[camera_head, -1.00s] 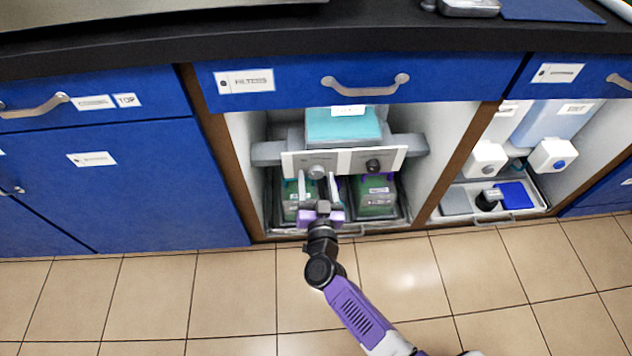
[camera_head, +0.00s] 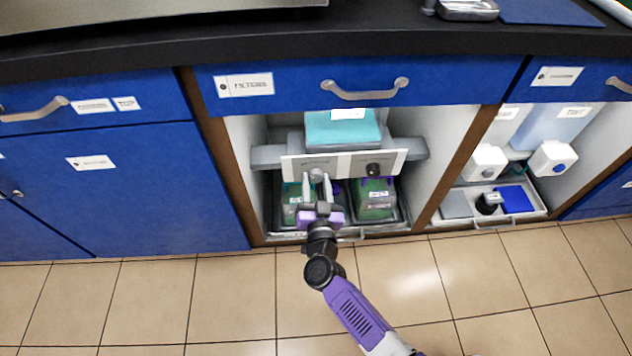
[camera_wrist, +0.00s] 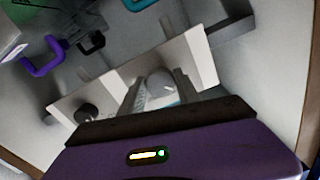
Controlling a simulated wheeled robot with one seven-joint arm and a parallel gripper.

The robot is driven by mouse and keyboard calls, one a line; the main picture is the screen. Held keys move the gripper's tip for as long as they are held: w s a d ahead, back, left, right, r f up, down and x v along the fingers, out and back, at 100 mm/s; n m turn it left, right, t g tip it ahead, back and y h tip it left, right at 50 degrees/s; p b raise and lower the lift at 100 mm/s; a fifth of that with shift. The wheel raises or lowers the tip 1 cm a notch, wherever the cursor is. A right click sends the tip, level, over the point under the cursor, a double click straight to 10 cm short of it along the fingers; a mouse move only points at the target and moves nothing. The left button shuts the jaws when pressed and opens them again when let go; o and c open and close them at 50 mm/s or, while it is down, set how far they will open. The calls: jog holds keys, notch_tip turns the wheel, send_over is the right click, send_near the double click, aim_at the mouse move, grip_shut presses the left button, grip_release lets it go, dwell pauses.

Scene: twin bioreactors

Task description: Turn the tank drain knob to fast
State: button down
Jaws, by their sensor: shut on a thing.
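The white panel (camera_head: 345,164) in the open cabinet bay carries two knobs. The left one is a grey knob (camera_head: 316,175); the right one is a dark knob (camera_head: 373,169). My gripper (camera_head: 317,184) is at the panel from the front, its two pale fingers shut on the grey knob. In the wrist view the grey knob (camera_wrist: 160,88) sits between the fingers, and the dark knob (camera_wrist: 86,113) stands free to the left. Which knob is the tank drain and its setting marks are too small to read.
Behind the panel is a teal-topped tank (camera_head: 343,126). Below it, green containers (camera_head: 375,198) sit in a tray, close to my gripper. A blue drawer (camera_head: 350,85) is above. The right bay holds white dispensers (camera_head: 553,158). The tiled floor in front is clear.

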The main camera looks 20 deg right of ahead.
jog(key=shift+m, duration=0.3)
jog(key=m, duration=0.3)
jog(key=shift+m+p, duration=0.3)
jog(key=shift+m, duration=0.1)
jog(key=m, duration=0.4)
jog(key=shift+a+m, duration=0.1)
jog(key=shift+m, duration=0.2)
jog(key=m+b, duration=0.1)
jog(key=m, duration=0.3)
jog(key=shift+r+m+b, duration=0.15)
jog(key=shift+m+b, duration=0.3)
jog(key=shift+m, duration=1.75)
jog(key=c, duration=0.9)
grip_release()
jog(key=shift+o, duration=0.2)
